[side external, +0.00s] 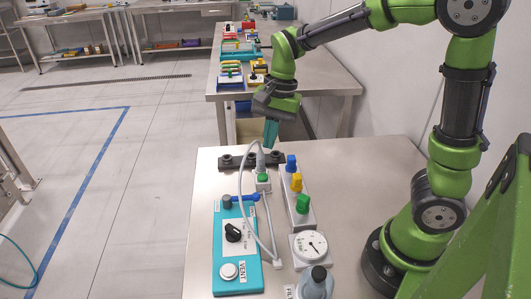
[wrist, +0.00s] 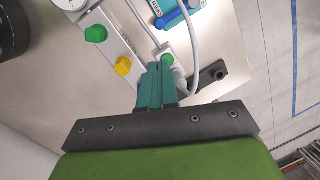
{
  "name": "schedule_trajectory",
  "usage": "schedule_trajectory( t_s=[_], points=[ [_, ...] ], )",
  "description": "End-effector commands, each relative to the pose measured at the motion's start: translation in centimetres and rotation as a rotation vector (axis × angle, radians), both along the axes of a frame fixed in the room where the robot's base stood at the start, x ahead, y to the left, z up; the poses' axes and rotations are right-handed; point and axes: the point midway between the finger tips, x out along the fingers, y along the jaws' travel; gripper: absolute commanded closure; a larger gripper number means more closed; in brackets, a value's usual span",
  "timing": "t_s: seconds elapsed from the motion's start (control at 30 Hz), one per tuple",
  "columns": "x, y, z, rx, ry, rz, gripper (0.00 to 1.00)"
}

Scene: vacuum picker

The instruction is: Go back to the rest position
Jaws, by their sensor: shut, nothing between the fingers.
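My gripper (side external: 271,133) hangs over the far part of the steel table (side external: 365,165), its teal fingers pointing down. The fingers look closed together with nothing between them, and they also show in the wrist view (wrist: 157,75). In the side view they are above the black rail (side external: 235,162), near the top of the grey hose; I cannot tell the exact gap. A small block with a green button (side external: 263,178) stands just below and nearer the camera. In the wrist view the fingertips overlap the area beside this green button (wrist: 168,58).
A teal panel (side external: 222,270) with a black knob and white button lies at front left. A grey manifold (side external: 291,206) carries blue, yellow and green knobs. A round gauge (side external: 311,243) and grey bottle (side external: 316,283) stand nearer. A grey hose (side external: 266,225) loops between.

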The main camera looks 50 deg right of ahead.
Motion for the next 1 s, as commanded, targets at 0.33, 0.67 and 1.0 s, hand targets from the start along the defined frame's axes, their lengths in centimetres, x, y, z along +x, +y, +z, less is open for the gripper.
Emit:
schedule_trajectory(
  t_s=[0.33,0.67,1.0],
  points=[
    [-8.5,2.2,4.6,-0.142,-0.504,0.683,1.0],
    [-11.7,2.1,6.8,-0.268,-0.666,0.709,1.0],
    [-11.7,2.0,7.0,-0.272,-0.67,0.703,1.0]
  ],
)
